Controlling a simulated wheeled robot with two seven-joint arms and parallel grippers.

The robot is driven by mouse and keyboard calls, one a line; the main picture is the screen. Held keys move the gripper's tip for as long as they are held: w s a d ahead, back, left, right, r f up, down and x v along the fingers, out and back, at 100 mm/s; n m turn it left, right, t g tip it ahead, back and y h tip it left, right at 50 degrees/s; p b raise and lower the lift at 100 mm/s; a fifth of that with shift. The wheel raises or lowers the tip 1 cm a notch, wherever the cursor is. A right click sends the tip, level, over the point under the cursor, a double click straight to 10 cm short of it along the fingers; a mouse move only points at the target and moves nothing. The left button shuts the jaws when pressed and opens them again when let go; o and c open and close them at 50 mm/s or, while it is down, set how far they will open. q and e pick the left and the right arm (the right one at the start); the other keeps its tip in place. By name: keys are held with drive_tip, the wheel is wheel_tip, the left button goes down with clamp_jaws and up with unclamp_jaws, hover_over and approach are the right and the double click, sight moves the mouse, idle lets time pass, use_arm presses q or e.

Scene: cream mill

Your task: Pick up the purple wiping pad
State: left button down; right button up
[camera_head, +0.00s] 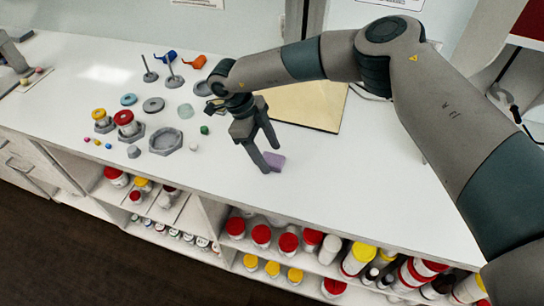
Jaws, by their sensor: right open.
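The purple wiping pad (275,161) is a small flat block lying on the white counter, near its front edge. My right gripper (271,159) points down over the counter with its two dark fingers spread. One fingertip reaches down just in front of the pad's left side and hides part of it; the other finger is beyond it. The jaws are open, with nothing seen between them. Whether a finger touches the pad, I cannot tell. My left gripper is not in this view.
The white counter (330,185) is clear to the right of the pad. A tan board (318,105) lies behind. To the left are red-capped and yellow-capped jars, a grey hexagonal tray (166,149), small coloured balls, and blue and orange items. Shelves of jars (289,243) sit below the front edge.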

drive_tip(key=shift+d+f, duration=0.25)
drive_tip(key=shift+f, duration=0.3)
drive_tip(key=c, duration=1.1)
